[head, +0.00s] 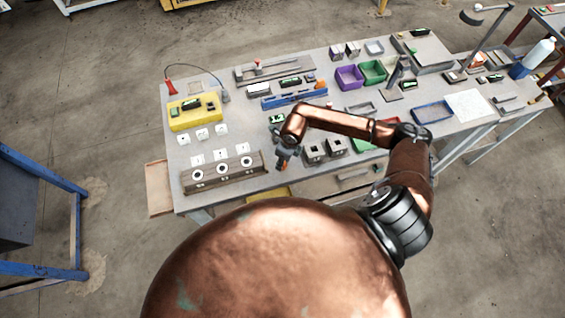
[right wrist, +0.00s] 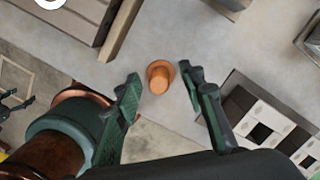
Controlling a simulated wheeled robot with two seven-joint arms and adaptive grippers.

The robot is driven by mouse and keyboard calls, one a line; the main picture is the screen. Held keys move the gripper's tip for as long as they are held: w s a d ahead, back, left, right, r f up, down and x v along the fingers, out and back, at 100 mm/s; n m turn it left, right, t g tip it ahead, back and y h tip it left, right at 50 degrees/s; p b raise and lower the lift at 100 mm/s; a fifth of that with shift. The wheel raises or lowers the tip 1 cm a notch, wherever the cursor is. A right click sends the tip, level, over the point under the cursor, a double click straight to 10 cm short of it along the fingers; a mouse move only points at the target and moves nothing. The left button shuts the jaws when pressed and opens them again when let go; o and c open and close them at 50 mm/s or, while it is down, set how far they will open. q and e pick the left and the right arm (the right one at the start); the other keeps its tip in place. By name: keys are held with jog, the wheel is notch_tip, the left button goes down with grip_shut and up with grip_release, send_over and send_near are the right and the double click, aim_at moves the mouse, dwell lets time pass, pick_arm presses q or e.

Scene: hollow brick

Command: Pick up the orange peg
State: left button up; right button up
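The orange peg (right wrist: 159,77) stands on the grey tabletop in the right wrist view, a short cylinder with a wider rim. In the head view only a little of the orange peg (head: 282,167) shows just below the gripper. My right gripper (right wrist: 163,82) is open, its two dark fingers spread to the left and right of the peg with gaps on both sides. In the head view my right gripper (head: 284,158) points down near the table's front edge. My left gripper is not in view.
A brown block with white-ringed round holes (head: 222,174) lies left of the peg. Grey blocks with square holes (head: 314,153) stand to its right. A yellow tray (head: 195,112), a blue rail (head: 294,96) and purple (head: 349,77) and green bins stand farther back.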

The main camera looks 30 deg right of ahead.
jog(key=shift+f, duration=0.2)
jog(key=shift+c, duration=0.5)
jog(key=c, duration=0.9)
jog(key=shift+r, duration=0.1)
